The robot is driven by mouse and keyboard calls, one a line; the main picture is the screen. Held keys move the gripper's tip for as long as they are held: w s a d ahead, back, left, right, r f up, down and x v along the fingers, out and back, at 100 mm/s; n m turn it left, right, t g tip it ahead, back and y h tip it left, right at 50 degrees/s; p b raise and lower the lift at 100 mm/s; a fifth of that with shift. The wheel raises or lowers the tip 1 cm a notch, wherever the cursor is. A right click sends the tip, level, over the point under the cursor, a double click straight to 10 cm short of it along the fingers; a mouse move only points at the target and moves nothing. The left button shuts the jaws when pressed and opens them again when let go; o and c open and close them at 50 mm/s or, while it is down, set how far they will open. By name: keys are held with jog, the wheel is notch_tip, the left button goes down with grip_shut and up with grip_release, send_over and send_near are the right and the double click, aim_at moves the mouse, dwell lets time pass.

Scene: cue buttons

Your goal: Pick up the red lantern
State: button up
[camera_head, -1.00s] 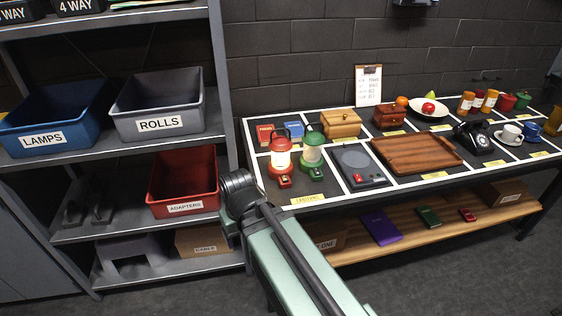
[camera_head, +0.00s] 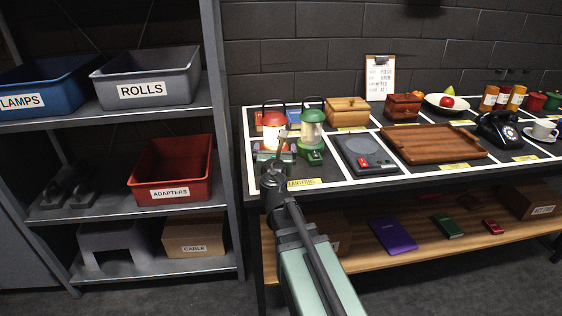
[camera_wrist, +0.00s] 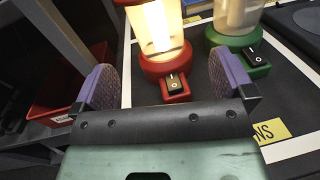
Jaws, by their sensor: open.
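The red lantern (camera_head: 274,124) stands upright at the front left of the table, lit, partly hidden behind my gripper in the head view. In the wrist view the red lantern (camera_wrist: 160,40) is ahead of my gripper, its switch block facing me and its top cut off. My gripper (camera_wrist: 160,85) is open and empty, with its two purple finger pads apart. The lantern's base lies just beyond the gap between them. In the head view my gripper (camera_head: 277,158) is in front of the lantern, and its fingers are hard to make out.
A green lantern (camera_head: 312,130) stands close to the right of the red one, also in the wrist view (camera_wrist: 238,40). A grey device (camera_head: 365,152) and wooden tray (camera_head: 432,146) lie farther right. A shelf post (camera_head: 222,120) and red bin (camera_head: 172,170) stand left.

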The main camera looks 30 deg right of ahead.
aim_at(274, 131)
jog(key=shift+w+a+r, duration=0.1)
jog(key=shift+r, duration=0.05)
jog(key=shift+w, duration=0.35)
jog(key=x, duration=1)
jog(key=shift+r+p, duration=0.15)
jog(key=shift+p, duration=0.2)
jog(key=c, duration=1.3)
jog(key=shift+r, duration=0.1)
notch_tip(274, 131, up, 20)
jog(key=p, duration=2)
